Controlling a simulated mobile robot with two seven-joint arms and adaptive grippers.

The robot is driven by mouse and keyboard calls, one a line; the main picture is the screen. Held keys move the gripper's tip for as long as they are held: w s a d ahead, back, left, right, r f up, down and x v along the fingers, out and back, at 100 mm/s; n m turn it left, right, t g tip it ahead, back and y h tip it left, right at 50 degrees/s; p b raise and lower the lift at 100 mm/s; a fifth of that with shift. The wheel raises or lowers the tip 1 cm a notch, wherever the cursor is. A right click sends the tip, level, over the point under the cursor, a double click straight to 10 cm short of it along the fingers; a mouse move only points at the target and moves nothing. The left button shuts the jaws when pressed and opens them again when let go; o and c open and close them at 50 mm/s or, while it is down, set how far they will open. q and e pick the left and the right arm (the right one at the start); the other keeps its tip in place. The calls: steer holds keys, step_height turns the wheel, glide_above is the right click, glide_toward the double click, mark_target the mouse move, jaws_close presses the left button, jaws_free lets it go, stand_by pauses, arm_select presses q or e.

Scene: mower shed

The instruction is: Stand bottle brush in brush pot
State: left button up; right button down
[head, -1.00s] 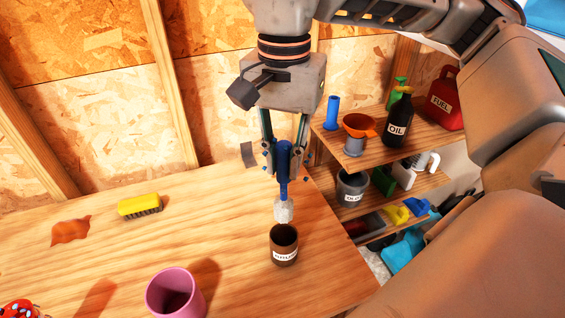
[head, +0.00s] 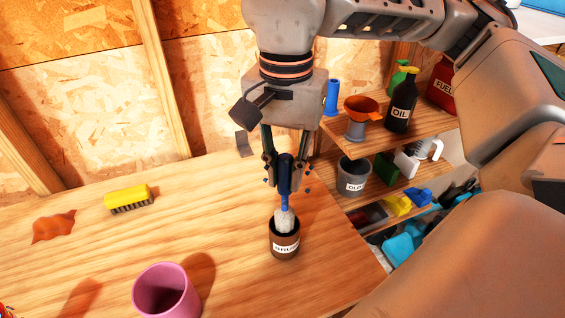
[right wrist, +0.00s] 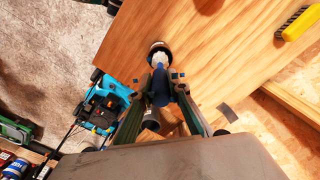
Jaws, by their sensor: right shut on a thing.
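The bottle brush has a blue handle (head: 285,178) and a pale bristle head (head: 284,220). My right gripper (head: 285,168) is shut on the blue handle and holds the brush upright, bristles down. The brown brush pot (head: 285,247) with a white label stands on the bench right under it. The lower end of the bristle head is inside the pot's mouth, and the pot's front wall hides its tip. In the right wrist view the brush handle (right wrist: 160,88) runs from the gripper to the pot (right wrist: 159,50). My left gripper is not in view.
A pink cup (head: 165,293) stands on the bench left of the pot. A yellow scrubbing brush (head: 128,197) and an orange cloth (head: 53,226) lie farther left. Shelves at the right hold an oil bottle (head: 401,102), an orange funnel (head: 361,108) and a grey pot (head: 353,178).

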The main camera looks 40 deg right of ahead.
mark_target(285, 190)
steer(key=shift+f+b, duration=0.3)
steer(key=shift+f, duration=0.6)
steer(key=shift+f+b, duration=0.55)
steer(key=shift+f, duration=0.7)
steer(key=c, duration=1.8)
jaws_free()
step_height(285, 190, up, 12)
